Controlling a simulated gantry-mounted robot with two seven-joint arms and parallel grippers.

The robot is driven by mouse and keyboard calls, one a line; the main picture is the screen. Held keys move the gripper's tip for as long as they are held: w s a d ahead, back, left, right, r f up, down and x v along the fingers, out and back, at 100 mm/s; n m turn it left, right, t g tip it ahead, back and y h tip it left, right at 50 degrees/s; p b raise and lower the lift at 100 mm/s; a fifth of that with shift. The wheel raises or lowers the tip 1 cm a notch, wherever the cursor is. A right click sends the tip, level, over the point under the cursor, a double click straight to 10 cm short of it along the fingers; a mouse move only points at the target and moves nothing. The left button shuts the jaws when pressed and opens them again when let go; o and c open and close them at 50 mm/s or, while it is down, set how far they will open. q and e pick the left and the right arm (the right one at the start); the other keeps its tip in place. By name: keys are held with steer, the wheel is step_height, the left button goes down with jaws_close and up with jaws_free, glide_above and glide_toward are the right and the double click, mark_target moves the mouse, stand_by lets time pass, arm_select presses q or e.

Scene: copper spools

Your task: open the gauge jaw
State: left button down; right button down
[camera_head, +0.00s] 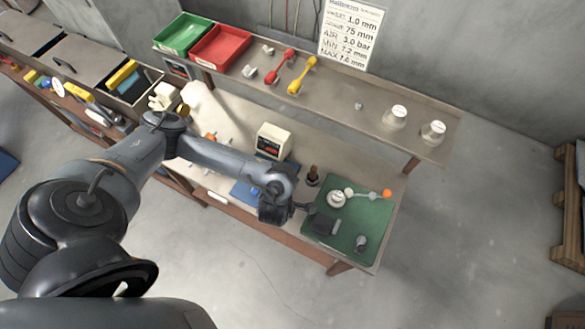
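The gauge is hard to tell for sure at this size. A small grey item with a round head (361,242) lies near the front right of the green mat (344,243) and may be it; I cannot make out its jaw. A white-topped round piece (337,198) sits at the mat's back left. My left arm reaches in from the left, and my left gripper (322,224) is over the mat's left part, left of the small grey item and apart from it. Its fingers are too small and dark to read. My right gripper is not in view.
A dark brown-handled item (313,175) and a cream meter box (273,141) stand left of the mat. A raised shelf (335,98) behind holds green and red bins, dumbbell-shaped gauges and white-topped spools.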

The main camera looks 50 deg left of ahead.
arm_select(q)
steer(key=shift+s+f, duration=0.1)
steer(key=shift+f, duration=0.1)
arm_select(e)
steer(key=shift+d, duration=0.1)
arm_select(q)
steer(key=c, duration=1.3)
jaws_free()
steer(key=o, duration=0.3)
steer(key=shift+w, duration=0.2)
steer(key=shift+o, duration=0.2)
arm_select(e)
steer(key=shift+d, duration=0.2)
arm_select(q)
steer(key=shift+r, duration=0.1)
steer(key=shift+s+d+r+p, duration=0.25)
steer(key=shift+r+p, duration=0.15)
steer(key=shift+p, duration=0.1)
steer(key=p+v, duration=0.7)
steer(key=v, duration=0.2)
steer(key=shift+s+d+r, duration=0.2)
steer(key=shift+s+d, duration=0.05)
steer(key=shift+s, duration=0.05)
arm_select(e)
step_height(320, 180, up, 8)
